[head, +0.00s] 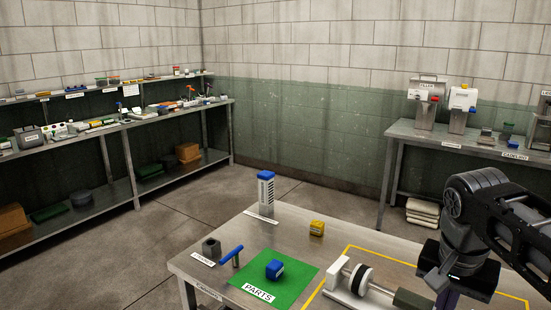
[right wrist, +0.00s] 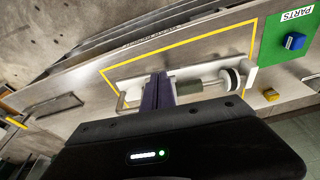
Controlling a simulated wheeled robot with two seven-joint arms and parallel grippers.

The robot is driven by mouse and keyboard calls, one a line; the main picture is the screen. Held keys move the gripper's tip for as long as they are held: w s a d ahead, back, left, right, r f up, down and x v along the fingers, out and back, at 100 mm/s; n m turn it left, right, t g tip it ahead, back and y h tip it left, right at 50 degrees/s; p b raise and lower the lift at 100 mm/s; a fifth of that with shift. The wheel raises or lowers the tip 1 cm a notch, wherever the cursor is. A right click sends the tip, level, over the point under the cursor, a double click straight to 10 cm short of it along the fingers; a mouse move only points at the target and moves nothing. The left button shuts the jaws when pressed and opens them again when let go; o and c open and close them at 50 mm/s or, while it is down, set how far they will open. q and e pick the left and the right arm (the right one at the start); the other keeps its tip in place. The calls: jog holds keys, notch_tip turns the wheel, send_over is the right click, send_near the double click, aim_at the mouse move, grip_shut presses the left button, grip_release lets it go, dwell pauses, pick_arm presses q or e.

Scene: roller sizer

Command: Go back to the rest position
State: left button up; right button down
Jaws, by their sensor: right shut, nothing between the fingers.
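My right arm comes in from the right in the head view. Its gripper (head: 447,299) points down over the right part of the front table (head: 222,270), partly cut off by the lower edge. In the right wrist view the purple fingers of my right gripper (right wrist: 158,92) are together and empty. My left gripper is in neither view.
A blue block (head: 274,269) lies on the green PARTS mat (head: 297,281). A yellow block (head: 317,228), a blue-topped column (head: 266,191), a blue-handled tool (head: 231,256) and a grey holder (head: 211,247) stand nearby. Shelves line the left wall; another table (head: 398,129) stands back right.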

jog(key=w+a+f+n+y, duration=0.2)
jog(key=a+f, duration=0.3)
jog(key=f, duration=0.5)
jog(key=w+a+f+n+y, duration=0.1)
jog(key=a+f, duration=0.4)
jog(key=f, duration=0.4)
jog(key=w+a+f+n+y, duration=0.2)
jog(key=a+f, duration=0.3)
jog(key=f, duration=0.5)
jog(key=s+a+f, duration=0.3)
jog(key=s+f, duration=0.3)
jog(key=f, duration=0.1)
jog(key=s+a+f+n+g, duration=0.1)
jog(key=s+a+f, duration=0.2)
jog(key=s+f, duration=0.3)
jog(key=s+a+f+y, duration=0.1)
jog(key=s+a+f, duration=0.2)
jog(key=s+f, duration=0.3)
jog(key=shift+a+f+n, duration=0.35)
jog(key=shift+f+n, duration=0.05)
jog(key=shift+f, duration=0.45)
